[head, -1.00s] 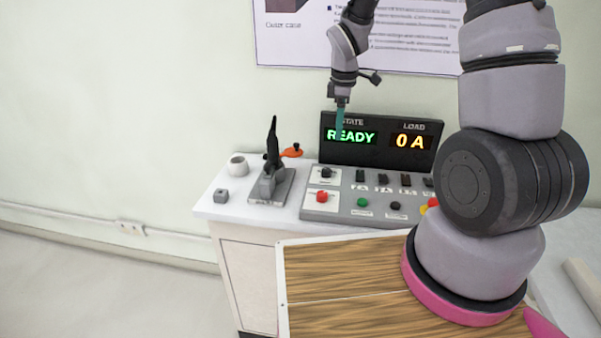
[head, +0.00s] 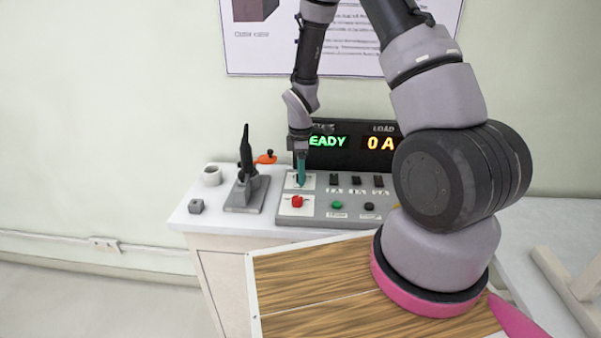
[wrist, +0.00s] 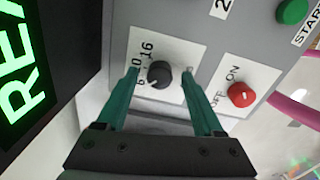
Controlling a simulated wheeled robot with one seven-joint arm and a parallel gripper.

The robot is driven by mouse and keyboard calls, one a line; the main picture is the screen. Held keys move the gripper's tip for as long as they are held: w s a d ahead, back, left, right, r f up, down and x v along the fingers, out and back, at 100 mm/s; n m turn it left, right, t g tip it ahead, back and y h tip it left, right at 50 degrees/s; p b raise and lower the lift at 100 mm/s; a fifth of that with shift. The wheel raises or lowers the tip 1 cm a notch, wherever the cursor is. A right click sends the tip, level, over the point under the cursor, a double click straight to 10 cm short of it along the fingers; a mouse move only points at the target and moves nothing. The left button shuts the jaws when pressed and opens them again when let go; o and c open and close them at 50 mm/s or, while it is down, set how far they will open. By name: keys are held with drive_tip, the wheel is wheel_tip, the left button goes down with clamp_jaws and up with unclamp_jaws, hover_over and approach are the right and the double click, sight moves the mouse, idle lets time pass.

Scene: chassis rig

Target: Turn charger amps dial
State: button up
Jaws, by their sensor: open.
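The charger amps dial (wrist: 159,74) is a round black knob on a white plate with numbers, among them 16, in the wrist view. My gripper (wrist: 160,72) is open, with one teal finger on each side of the dial. I cannot tell whether the fingers touch it. In the head view my gripper (head: 301,182) points down over the top left of the grey control panel (head: 322,213) and hides the dial there.
A red OFF/ON knob (wrist: 241,94) is beside the dial. A green button (head: 337,205) and black switches (head: 356,181) are to the right. The display (head: 350,153) stands behind, showing 0 A. A black lever (head: 246,170) stands left of the panel.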

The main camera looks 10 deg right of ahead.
drive_tip(key=shift+f, duration=0.1)
clamp_jaws()
drive_tip(key=shift+m, duration=0.3)
drive_tip(key=m, duration=0.3)
drive_tip(key=shift+m, duration=0.3)
drive_tip(key=m, duration=0.9)
drive_tip(key=shift+m, duration=2.3)
